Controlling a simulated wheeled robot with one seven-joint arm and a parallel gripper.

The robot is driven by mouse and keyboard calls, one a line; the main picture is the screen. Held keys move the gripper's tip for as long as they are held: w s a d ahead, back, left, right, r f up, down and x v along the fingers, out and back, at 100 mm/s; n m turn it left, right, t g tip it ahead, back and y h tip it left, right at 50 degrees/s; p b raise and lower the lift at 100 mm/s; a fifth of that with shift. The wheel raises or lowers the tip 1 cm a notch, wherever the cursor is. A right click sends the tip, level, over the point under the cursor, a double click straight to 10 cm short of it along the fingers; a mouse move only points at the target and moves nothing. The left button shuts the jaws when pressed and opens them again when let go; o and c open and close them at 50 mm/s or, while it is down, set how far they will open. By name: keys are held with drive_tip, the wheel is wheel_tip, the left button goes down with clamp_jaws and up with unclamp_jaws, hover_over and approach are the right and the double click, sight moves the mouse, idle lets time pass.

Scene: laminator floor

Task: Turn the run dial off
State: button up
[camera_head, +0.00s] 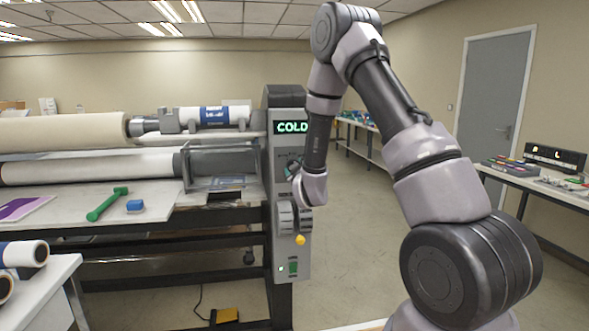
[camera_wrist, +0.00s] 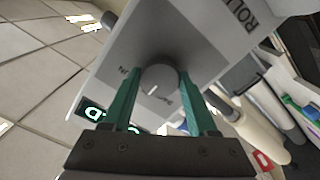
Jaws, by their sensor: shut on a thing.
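The run dial (camera_wrist: 160,74) is a round grey knob with a white pointer mark, on the light grey control panel (camera_wrist: 205,45). In the wrist view the mark points toward the bottom of the picture, slightly left. Small lettering sits beside the knob, partly too small to read. My gripper (camera_wrist: 160,84) has its two teal fingers on either side of the knob and is shut on it. In the head view my gripper (camera_head: 292,168) is against the panel below the green COLD display (camera_head: 291,127), and my wrist hides most of the dial.
The laminator's rollers (camera_head: 90,168) and bed run left of the panel. A green tool (camera_head: 107,204) and a blue block (camera_head: 135,206) lie on the bed. The floor to the right is clear.

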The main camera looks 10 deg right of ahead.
drive_tip(key=o, duration=1.4)
drive_tip(key=s, duration=1.1)
